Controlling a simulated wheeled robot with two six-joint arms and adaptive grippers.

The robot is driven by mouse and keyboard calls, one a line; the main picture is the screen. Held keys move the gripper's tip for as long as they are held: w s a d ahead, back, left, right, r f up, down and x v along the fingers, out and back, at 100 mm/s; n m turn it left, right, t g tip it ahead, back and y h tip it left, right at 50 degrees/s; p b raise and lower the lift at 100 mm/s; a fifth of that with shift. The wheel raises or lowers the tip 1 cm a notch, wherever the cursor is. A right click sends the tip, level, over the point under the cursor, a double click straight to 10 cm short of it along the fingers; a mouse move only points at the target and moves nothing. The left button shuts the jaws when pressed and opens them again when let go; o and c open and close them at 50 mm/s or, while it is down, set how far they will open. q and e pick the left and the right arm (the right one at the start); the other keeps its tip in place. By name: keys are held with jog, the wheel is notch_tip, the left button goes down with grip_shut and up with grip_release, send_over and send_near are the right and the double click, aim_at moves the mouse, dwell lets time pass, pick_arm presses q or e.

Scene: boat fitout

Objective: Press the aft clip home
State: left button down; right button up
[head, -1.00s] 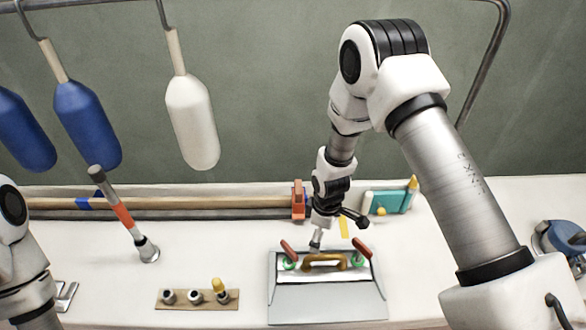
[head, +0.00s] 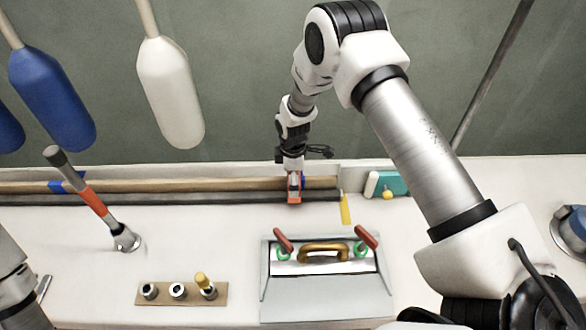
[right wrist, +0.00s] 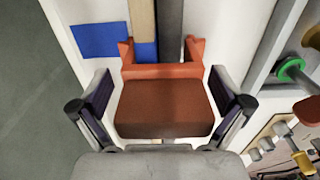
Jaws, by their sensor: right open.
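The orange clip (head: 294,188) is at the right end of the wooden pole (head: 215,184) along the back of the bench. In the right wrist view, the clip (right wrist: 160,70) has two upright prongs beside the pole ends and a red-brown block (right wrist: 163,108) nearer the camera. My right gripper (head: 292,170) is over the clip in the head view. In the wrist view, my right gripper (right wrist: 162,103) is open, one finger on each side of the block, with small gaps showing. Whether the clip is fully seated cannot be told. My left gripper is out of view.
A grey panel (head: 280,308) with a brass handle (head: 323,254) and red-handled latches lies in front. A wooden block (head: 154,293) holds sockets. A teal box (head: 390,182) stands right of the clip.

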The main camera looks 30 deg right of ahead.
jog(key=shift+s+r, duration=0.1)
jog(key=shift+s, duration=0.1)
jog(key=c, duration=1.5)
jog(key=shift+c, duration=0.2)
jog(key=shift+s+f, duration=0.1)
jog(key=shift+f, duration=0.2)
jog(key=o, duration=1.4)
jog(key=shift+o, duration=0.7)
